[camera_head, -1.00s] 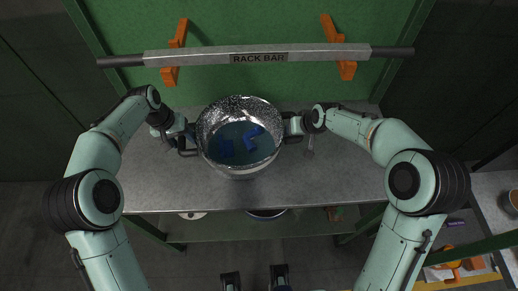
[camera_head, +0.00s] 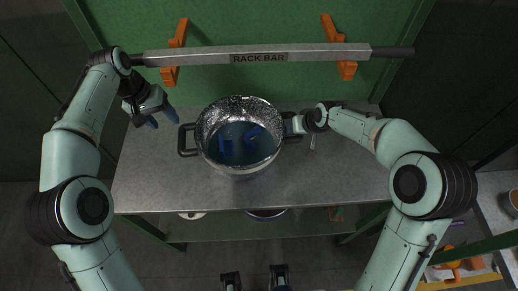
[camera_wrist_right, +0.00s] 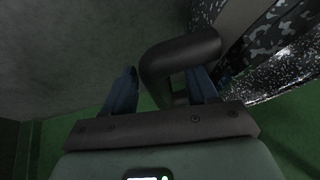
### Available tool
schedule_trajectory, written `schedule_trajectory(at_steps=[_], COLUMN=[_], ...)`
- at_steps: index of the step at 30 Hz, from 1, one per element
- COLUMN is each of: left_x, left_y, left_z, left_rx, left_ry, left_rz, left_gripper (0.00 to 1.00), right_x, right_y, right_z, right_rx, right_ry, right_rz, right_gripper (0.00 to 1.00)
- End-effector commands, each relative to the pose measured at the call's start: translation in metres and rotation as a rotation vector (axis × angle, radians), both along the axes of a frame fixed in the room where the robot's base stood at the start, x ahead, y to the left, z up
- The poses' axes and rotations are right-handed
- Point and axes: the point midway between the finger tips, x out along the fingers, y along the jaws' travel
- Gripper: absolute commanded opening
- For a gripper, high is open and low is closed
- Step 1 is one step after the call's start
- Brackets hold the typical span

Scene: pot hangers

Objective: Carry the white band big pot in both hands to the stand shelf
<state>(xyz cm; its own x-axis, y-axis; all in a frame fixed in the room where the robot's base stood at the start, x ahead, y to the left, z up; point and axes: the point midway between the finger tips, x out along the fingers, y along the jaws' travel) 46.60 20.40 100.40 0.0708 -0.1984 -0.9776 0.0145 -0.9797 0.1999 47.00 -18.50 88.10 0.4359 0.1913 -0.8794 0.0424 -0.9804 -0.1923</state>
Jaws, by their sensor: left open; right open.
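The big pot (camera_head: 240,170) stands upright on the grey metal shelf top (camera_head: 335,180), with a speckled, shiny inside and dark side handles. Its left handle (camera_head: 186,140) is free. My left gripper (camera_head: 162,119) is open and empty, up and left of that handle, apart from it. My right gripper (camera_head: 292,125) is at the pot's right handle. In the right wrist view, the open fingers (camera_wrist_right: 160,88) are on either side of part of the dark handle (camera_wrist_right: 165,62), one finger inside its loop. The pot's white band is hard to make out.
A rack bar (camera_head: 210,55) with orange brackets (camera_head: 174,68) runs across the green back panel behind the pot. A lower shelf (camera_head: 230,230) holds partly hidden items. The shelf top is clear left and front-right of the pot.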

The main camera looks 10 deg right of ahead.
Motion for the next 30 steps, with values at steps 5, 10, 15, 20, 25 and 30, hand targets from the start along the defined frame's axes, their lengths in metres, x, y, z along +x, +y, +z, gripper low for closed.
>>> schedule_trajectory(at_steps=[5, 10, 15, 20, 25, 30], left_x=[0.000, 0.000, 0.000, 0.000, 0.000, 0.000], left_y=[0.000, 0.000, 0.000, 0.000, 0.000, 0.000], left_z=[0.000, 0.000, -0.001, -0.001, -0.001, -0.001], left_rx=[0.000, 0.000, 0.000, 0.000, 0.000, 0.000], left_ry=[0.000, 0.000, 0.000, 0.000, 0.000, 0.000], left_rz=[0.000, 0.000, 0.000, 0.000, 0.000, 0.000], left_gripper=[0.58, 0.58, 0.58, 0.58, 0.58, 0.58], right_x=[-0.015, -0.031, -0.043, -0.047, -0.048, -0.048], right_y=[-0.007, -0.014, -0.019, -0.021, -0.021, -0.021], right_z=[0.033, 0.065, 0.087, 0.095, 0.096, 0.096], right_rx=[0.000, 0.000, 0.000, 0.000, 0.000, 0.000], right_ry=[-0.006, -0.005, -0.003, -0.001, 0.000, 0.000], right_rz=[-0.001, -0.001, -0.001, 0.000, 0.000, 0.000], right_gripper=[0.58, 0.58, 0.58, 0.58, 0.58, 0.58])
